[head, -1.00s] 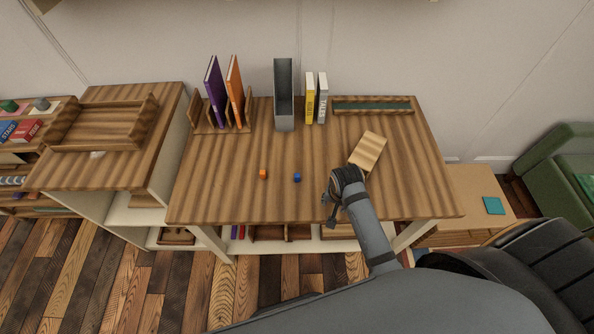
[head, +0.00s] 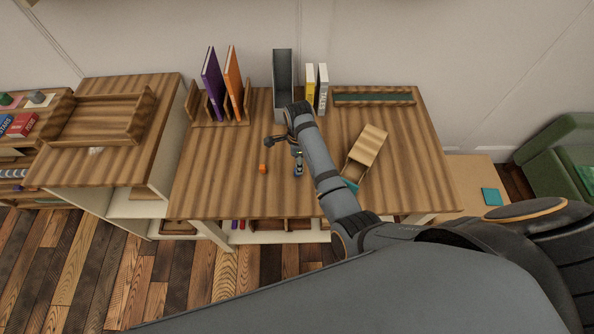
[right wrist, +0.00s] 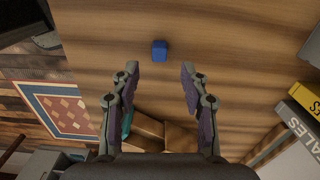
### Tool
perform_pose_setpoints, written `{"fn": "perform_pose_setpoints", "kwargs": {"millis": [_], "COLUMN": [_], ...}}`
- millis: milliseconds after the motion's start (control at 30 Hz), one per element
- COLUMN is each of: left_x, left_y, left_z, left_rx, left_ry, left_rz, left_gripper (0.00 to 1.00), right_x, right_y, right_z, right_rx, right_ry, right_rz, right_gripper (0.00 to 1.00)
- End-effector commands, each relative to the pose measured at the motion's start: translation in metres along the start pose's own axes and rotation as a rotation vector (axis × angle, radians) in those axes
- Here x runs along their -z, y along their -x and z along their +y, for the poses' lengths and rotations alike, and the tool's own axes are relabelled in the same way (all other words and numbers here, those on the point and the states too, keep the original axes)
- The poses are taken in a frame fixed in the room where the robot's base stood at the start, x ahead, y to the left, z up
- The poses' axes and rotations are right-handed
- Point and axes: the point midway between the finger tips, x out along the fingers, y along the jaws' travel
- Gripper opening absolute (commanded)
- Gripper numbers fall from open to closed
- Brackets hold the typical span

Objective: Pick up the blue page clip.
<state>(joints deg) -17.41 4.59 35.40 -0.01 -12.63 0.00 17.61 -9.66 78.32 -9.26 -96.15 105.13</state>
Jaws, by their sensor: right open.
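The blue page clip (right wrist: 159,50) is a small blue block lying on the wooden desk top (right wrist: 210,45). In the right wrist view it sits just beyond my fingertips, centred between them and apart from both. My right gripper (right wrist: 159,72) is open and empty, pointing down at the desk. In the head view my right gripper (head: 298,164) is over the clip's spot and mostly hides it. My left gripper is not in view.
An orange block (head: 263,168) lies left of my right gripper. A tilted wooden box (head: 368,146) stands to the right. Behind are a grey file holder (head: 283,70), yellow and white books (head: 310,85), and purple and orange books (head: 233,78). The desk's front left is clear.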

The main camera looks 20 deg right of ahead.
Motion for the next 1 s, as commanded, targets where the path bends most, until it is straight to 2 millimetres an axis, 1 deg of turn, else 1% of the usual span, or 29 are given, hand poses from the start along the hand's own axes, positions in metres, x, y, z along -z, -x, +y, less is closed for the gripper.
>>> {"fn": "perform_pose_setpoints", "kwargs": {"millis": [200, 267, 367, 400, 500, 733, 767, 1000], "left_x": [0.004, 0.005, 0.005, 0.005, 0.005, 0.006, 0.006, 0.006], "left_y": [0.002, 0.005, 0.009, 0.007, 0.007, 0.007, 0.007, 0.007], "left_z": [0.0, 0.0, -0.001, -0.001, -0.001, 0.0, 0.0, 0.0], "left_rx": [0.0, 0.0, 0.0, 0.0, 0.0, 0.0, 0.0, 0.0], "left_ry": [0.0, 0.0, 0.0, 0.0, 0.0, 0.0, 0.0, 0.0], "left_rz": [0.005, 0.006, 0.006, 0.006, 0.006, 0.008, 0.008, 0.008], "left_gripper": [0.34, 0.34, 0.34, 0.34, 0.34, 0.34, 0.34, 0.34], "right_x": [-0.001, -0.002, -0.005, -0.005, -0.005, -0.005, -0.005, -0.005], "right_y": [-0.009, -0.017, -0.035, -0.043, -0.054, -0.057, -0.057, -0.056], "right_z": [0.0, 0.001, 0.001, 0.001, 0.001, 0.001, 0.001, 0.001], "right_rx": [-0.001, -0.002, -0.003, -0.001, 0.0, 0.001, 0.001, 0.001], "right_ry": [0.001, 0.001, 0.001, 0.001, 0.0, 0.0, 0.0, 0.0], "right_rz": [0.0, 0.001, 0.001, 0.001, 0.0, -0.001, -0.001, -0.001], "right_gripper": [0.45, 0.45, 0.45, 0.45, 0.45, 0.45, 0.44, 0.11]}}
